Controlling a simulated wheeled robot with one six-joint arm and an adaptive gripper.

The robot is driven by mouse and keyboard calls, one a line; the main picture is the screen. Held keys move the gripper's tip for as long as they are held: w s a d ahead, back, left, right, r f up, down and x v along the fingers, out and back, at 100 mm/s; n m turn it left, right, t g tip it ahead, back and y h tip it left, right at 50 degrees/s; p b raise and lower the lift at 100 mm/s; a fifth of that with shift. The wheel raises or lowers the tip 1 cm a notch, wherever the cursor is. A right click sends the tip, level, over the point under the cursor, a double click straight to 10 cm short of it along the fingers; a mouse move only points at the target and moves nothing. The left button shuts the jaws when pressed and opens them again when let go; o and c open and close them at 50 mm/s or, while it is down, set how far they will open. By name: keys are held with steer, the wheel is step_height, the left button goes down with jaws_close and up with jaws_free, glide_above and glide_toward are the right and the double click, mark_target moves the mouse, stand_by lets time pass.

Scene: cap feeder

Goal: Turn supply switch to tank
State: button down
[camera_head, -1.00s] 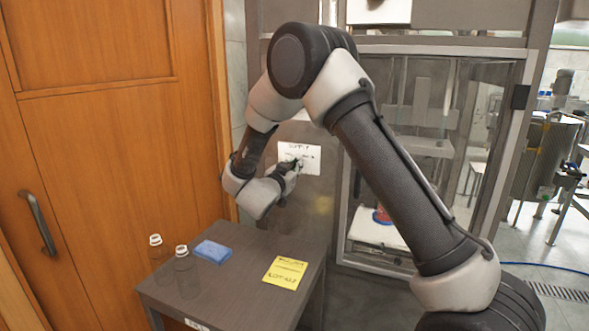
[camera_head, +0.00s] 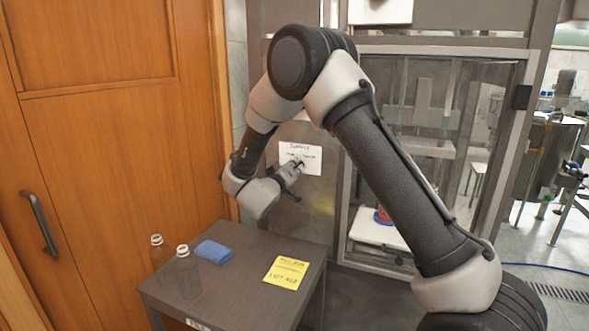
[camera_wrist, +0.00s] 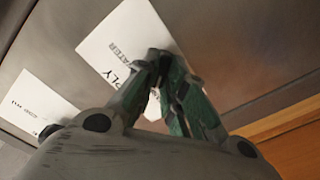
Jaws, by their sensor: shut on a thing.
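The white supply label (camera_head: 311,155) is fixed on the grey metal panel of the machine, and it also shows in the wrist view (camera_wrist: 105,40), where part of its print reads "PLY" and "WATER". My gripper (camera_head: 298,163) is at this label. In the wrist view my gripper (camera_wrist: 160,56) has its fingertips brought together at the label's edge, shut on the supply switch. The switch is hidden behind the fingers, so I cannot tell which way it points.
A dark table (camera_head: 235,300) below bears a blue cloth (camera_head: 214,251), a yellow note (camera_head: 286,272) and two clear bottles. A wooden door (camera_head: 110,150) stands close at the left. A glazed cabinet (camera_head: 440,100) is at the right. A second label (camera_wrist: 32,105) shows in the wrist view.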

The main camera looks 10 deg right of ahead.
steer(key=shift+n, duration=0.6)
steer(key=c, duration=1.5)
jaws_free()
steer(key=v, duration=1.2)
